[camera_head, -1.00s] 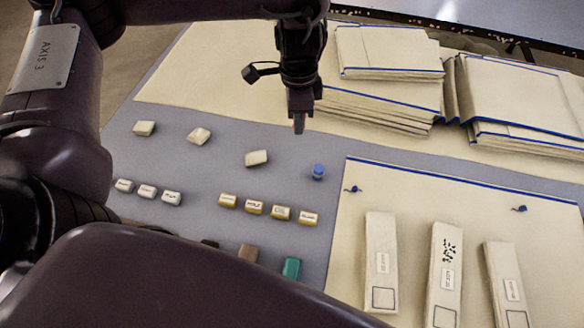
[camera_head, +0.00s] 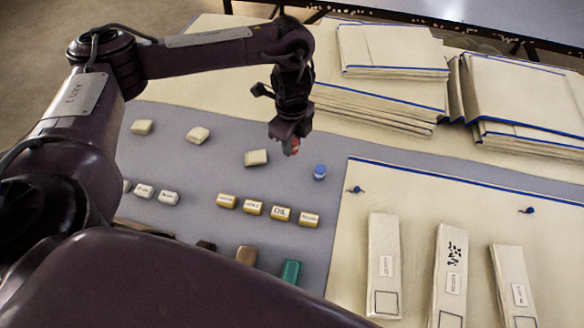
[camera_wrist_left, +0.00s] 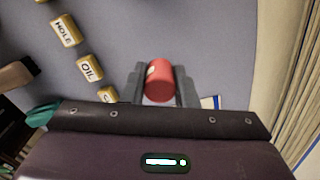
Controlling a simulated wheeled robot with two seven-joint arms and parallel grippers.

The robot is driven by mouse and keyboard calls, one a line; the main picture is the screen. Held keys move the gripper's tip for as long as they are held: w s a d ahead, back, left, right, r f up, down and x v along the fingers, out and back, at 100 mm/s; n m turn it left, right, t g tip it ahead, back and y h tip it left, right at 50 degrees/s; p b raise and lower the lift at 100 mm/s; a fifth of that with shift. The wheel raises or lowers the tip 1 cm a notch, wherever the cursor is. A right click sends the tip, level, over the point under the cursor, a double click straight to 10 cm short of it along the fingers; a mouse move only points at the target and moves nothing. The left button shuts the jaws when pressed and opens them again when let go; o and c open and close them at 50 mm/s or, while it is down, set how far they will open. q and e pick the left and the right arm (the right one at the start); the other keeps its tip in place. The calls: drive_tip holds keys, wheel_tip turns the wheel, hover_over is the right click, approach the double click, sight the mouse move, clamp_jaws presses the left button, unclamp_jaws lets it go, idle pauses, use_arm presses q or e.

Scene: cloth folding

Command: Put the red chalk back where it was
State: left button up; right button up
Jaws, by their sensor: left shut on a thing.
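The red chalk (camera_wrist_left: 159,82) is a short red cylinder, held between the two fingers of my left gripper (camera_wrist_left: 160,88) in the left wrist view. In the head view the left gripper (camera_head: 290,146) is above the grey mat, with a bit of the red chalk (camera_head: 293,147) showing at its tip. It is just above and right of a cream block (camera_head: 256,158) in the picture. A blue chalk-like cylinder (camera_head: 319,172) stands on the mat to the lower right of the gripper. My right gripper is not in view.
Labelled yellow blocks (camera_head: 281,214) lie in a row on the grey mat (camera_head: 190,170), with white ones (camera_head: 168,197) to their left. Brown (camera_head: 246,257) and green (camera_head: 291,271) blocks are nearer. Folded cloth stacks (camera_head: 390,50) lie behind; cloth strips (camera_head: 384,265) lie at right.

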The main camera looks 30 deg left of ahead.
use_arm(q)
drive_tip(key=b, duration=0.2)
hover_over(292, 172)
wheel_tip(292, 172, down, 6)
drive_tip(key=shift+w+r, duration=0.1)
drive_tip(key=shift+r, duration=0.1)
drive_tip(key=shift+f+b, duration=0.65)
drive_tip(key=shift+f, duration=1.2)
drive_tip(key=o, duration=0.9)
drive_tip(key=shift+f, duration=0.15)
drive_tip(key=shift+r, duration=0.4)
wheel_tip(292, 172, up, 11)
drive_tip(key=p, duration=0.4)
drive_tip(key=shift+f+p, duration=0.15)
drive_tip(key=shift+p, duration=0.2)
drive_tip(key=shift+r, duration=0.45)
